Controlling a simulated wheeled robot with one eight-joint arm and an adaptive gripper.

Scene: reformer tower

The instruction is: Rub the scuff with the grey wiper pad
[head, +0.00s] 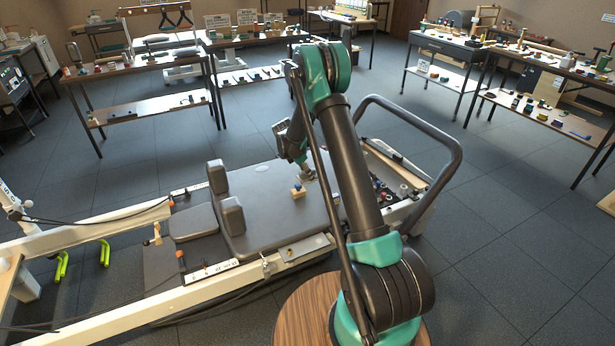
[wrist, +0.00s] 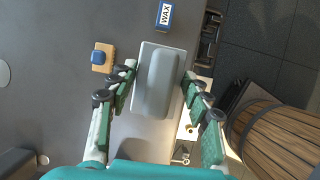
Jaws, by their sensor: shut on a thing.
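The grey wiper pad (wrist: 157,85), a flat rectangle with a raised rounded grip, lies between the two green-padded fingers of my gripper (wrist: 160,73) in the wrist view. My gripper is shut on it over the dark grey carriage top (head: 262,205). I cannot tell whether the pad touches the surface. A pale oval mark (wrist: 4,73) shows at the left edge of the wrist view, apart from the pad. It may be the scuff; I cannot tell for sure.
A wooden block with a blue top (wrist: 103,58) sits left of the pad. A blue-and-white box marked WAX (wrist: 165,15) stands beyond it. Shoulder rests (head: 232,214) rise at the carriage's left. A round slatted wooden thing (wrist: 275,138) stands off the carriage's edge.

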